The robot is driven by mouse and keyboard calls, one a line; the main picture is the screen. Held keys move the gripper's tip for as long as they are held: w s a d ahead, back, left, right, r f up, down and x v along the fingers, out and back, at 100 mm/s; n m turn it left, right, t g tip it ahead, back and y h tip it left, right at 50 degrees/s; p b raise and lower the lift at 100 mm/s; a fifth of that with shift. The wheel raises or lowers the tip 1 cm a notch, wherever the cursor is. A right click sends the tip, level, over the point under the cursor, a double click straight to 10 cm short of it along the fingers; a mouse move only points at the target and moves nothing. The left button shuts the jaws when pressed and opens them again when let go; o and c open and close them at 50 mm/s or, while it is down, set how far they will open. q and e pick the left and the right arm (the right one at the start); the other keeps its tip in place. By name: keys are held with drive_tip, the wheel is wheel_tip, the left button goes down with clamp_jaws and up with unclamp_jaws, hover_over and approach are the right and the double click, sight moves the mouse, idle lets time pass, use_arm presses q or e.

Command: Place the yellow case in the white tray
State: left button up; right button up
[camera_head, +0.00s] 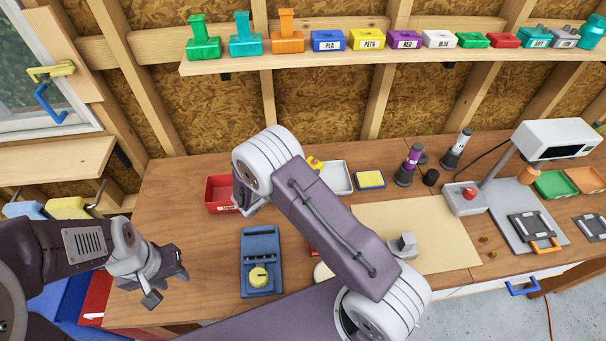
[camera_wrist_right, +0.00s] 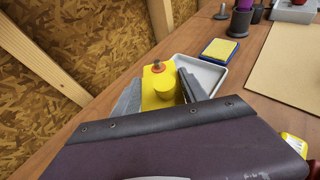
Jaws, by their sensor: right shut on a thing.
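My left gripper (camera_head: 168,282) is open and empty at the bench's left end.
A red bin (camera_head: 218,194) stands left of the tray, and a blue-edged yellow pad (camera_head: 370,180) lies right of it. A blue device with a yellow knob (camera_head: 260,262) sits nearer the front. A tan mat (camera_head: 440,222) and dark bottles (camera_head: 408,168) are farther right.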

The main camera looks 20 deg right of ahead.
drive_tip(key=shift+w+a+f, duration=0.15)
drive_tip(key=shift+w+f, duration=0.35)
drive_tip(key=shift+w, duration=0.35)
wheel_tip(320, 180, down, 4)
drive_tip(key=shift+r+p, duration=0.15)
drive_tip(key=shift+p, duration=0.3)
drive_tip(key=shift+f, duration=0.3)
drive_tip(key=o, duration=1.5)
